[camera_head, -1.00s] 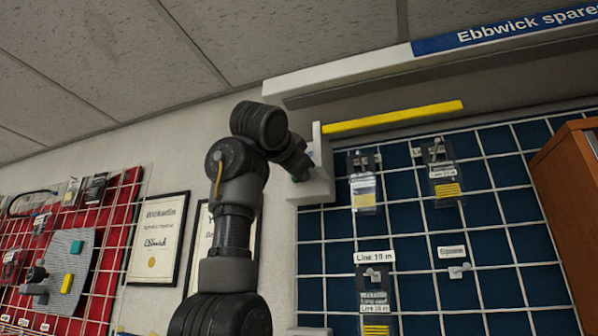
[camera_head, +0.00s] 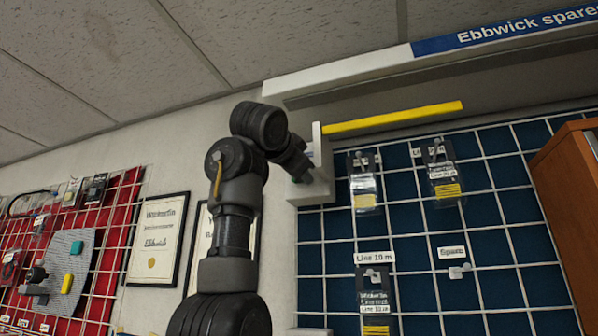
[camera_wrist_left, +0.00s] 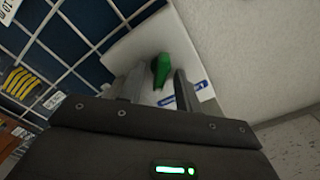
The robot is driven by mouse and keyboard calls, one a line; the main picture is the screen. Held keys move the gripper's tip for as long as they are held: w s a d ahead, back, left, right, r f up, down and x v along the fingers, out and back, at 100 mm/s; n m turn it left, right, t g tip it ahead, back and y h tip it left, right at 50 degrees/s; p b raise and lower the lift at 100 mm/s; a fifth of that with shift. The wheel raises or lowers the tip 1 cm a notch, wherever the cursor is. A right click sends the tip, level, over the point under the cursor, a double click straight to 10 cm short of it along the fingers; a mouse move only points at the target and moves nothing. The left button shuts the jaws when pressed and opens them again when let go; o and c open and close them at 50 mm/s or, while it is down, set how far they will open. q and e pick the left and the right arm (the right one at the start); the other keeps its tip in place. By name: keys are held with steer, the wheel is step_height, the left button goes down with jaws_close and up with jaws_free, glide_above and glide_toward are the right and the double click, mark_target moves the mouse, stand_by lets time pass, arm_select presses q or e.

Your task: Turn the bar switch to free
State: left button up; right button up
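The green bar switch (camera_wrist_left: 161,70) sits on a white plate (camera_wrist_left: 130,54) in the left wrist view. My left gripper (camera_wrist_left: 159,84) is open, with one finger on each side of the green bar and a small gap showing beside it. Whether either finger touches the bar I cannot tell. In the head view my left gripper (camera_head: 300,173) is up at the white box (camera_head: 318,190), and only a speck of green shows there. My arm hides most of the switch in that view. My right gripper is not in view.
A yellow bar (camera_head: 395,117) runs right from the white box. A blue-backed wire grid (camera_head: 405,225) with hanging packets is to the right, beside a brown cabinet (camera_head: 570,200). A red-backed grid (camera_head: 118,225) and framed certificates (camera_head: 158,240) are on the left.

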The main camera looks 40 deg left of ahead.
arm_select(q)
steer(key=b+v, duration=0.5)
steer(key=v, duration=0.5)
steer(key=shift+s, duration=0.3)
steer(key=shift+d, duration=0.1)
